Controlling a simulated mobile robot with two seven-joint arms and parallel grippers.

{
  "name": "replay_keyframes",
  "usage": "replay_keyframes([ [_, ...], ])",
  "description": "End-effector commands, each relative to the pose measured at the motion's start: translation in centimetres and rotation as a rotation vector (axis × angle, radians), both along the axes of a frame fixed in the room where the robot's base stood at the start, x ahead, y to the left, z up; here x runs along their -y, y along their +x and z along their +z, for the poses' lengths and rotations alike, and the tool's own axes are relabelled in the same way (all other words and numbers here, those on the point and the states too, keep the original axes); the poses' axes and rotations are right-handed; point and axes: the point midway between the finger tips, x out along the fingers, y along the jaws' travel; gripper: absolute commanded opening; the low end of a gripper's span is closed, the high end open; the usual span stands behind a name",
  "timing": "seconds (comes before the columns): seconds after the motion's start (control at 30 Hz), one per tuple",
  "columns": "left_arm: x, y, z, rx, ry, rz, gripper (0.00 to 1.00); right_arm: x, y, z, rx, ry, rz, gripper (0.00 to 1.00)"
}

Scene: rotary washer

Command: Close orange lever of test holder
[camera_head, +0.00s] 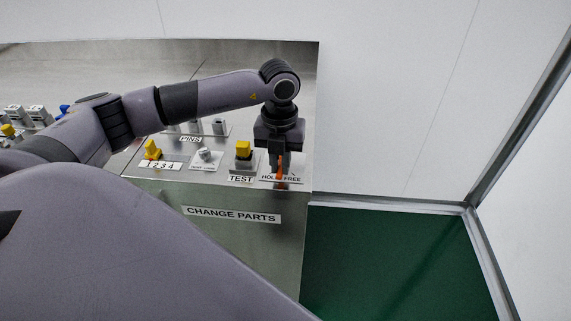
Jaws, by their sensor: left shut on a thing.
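The orange lever (280,172) stands near the right front edge of the metal bench, by a label whose readable part is "FREE". My left gripper (279,158) comes down on it from above and is shut on it. The fingers hide the lever's upper part, and the holder's base is small and partly covered. My right gripper is not in view.
A yellow-topped part (243,150) stands just left of the lever, behind the "TEST" label (241,179). Another yellow part (152,149) and a small grey knob (205,155) sit further left. The bench (200,62) ends at the right, above green floor (385,255).

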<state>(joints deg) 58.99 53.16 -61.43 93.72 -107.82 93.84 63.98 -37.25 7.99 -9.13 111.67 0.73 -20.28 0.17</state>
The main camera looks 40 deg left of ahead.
Motion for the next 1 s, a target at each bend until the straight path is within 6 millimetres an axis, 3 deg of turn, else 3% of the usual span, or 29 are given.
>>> replay_keyframes([
  [0.6, -2.2, -0.5, -0.1, -0.001, 0.0, -0.545, 0.0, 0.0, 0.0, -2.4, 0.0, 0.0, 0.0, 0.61],
  [1.0, -2.9, -0.4, 0.0, -0.001, -0.002, -0.725, 0.0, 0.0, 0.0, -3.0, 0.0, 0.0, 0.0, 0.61],
])
